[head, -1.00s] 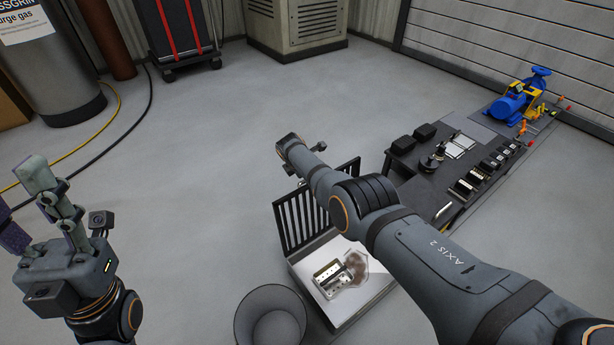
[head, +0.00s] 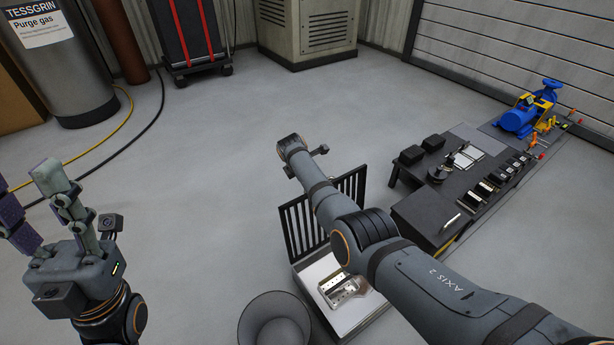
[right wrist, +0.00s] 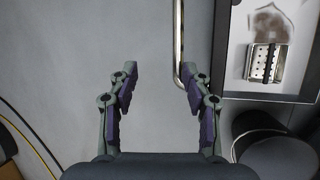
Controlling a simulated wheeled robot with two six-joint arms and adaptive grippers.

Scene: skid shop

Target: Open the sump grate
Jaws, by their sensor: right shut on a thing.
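The sump grate (head: 301,228), a dark slatted panel, stands steeply raised at the back edge of the sump (head: 349,325), partly behind my right arm. The sump is a pale, shallow square pit holding a metal part (head: 343,289); it also shows at the upper right of the right wrist view (right wrist: 224,62). A bent metal bar handle (right wrist: 179,35) reaches between the fingers of my right gripper (right wrist: 158,84), beside the right finger. The fingers look apart there; the gripper is hidden in the head view. My left gripper (head: 24,176) is open and empty, far left of the sump.
A low dark bench with parts (head: 425,207) and a blue pump (head: 525,115) are to the right. A gas cylinder (head: 70,80) and hoses are at left. The floor behind the grate is clear.

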